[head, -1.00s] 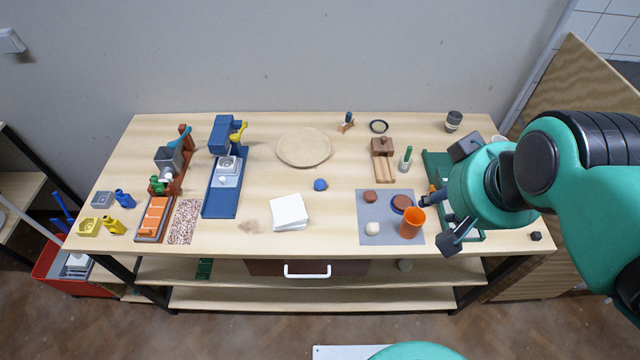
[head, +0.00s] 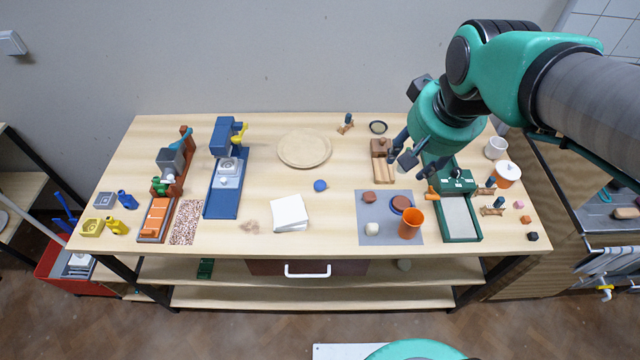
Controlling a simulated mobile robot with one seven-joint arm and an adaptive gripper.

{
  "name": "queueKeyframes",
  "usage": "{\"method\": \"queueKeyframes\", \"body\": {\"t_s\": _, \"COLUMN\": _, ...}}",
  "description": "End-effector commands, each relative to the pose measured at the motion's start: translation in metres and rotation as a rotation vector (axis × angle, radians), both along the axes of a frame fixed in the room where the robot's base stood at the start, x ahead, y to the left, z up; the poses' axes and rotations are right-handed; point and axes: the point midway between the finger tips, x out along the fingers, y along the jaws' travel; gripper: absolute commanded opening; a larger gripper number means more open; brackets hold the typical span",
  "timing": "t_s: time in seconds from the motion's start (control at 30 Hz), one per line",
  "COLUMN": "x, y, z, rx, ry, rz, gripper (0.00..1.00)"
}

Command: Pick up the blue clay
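The blue clay (head: 320,185) is a small round ball lying on bare wooden table top, near the middle, between the round wooden board (head: 304,165) and the white stack of sheets (head: 289,226). My gripper (head: 396,153) is in the air over the right part of the table, near the brown wooden block piece. It is well to the right of the blue clay and apart from it. Its two dark fingers look spread, with nothing visible between them.
A grey mat (head: 375,237) right of the clay bears an orange cup (head: 411,223) and several clay pieces. A blue press (head: 225,170) stands to the left. A green tray (head: 460,233) is at the right. Bare table surrounds the clay.

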Motion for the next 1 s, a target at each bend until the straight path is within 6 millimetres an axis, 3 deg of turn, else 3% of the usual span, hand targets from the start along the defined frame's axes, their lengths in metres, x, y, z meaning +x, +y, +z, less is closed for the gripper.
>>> {"method": "queueKeyframes", "body": {"t_s": 0.47, "x": 0.111, "y": 0.051, "z": -0.044, "rx": 0.008, "ry": 0.132, "rz": 0.005, "gripper": 0.47}}
{"method": "queueKeyframes", "body": {"t_s": 0.77, "x": 0.169, "y": 0.090, "z": -0.098, "rx": 0.003, "ry": 0.211, "rz": 0.005, "gripper": 0.47}}
{"method": "queueKeyframes", "body": {"t_s": 1.0, "x": 0.206, "y": 0.123, "z": -0.153, "rx": -0.006, "ry": 0.274, "rz": 0.005, "gripper": 0.47}}
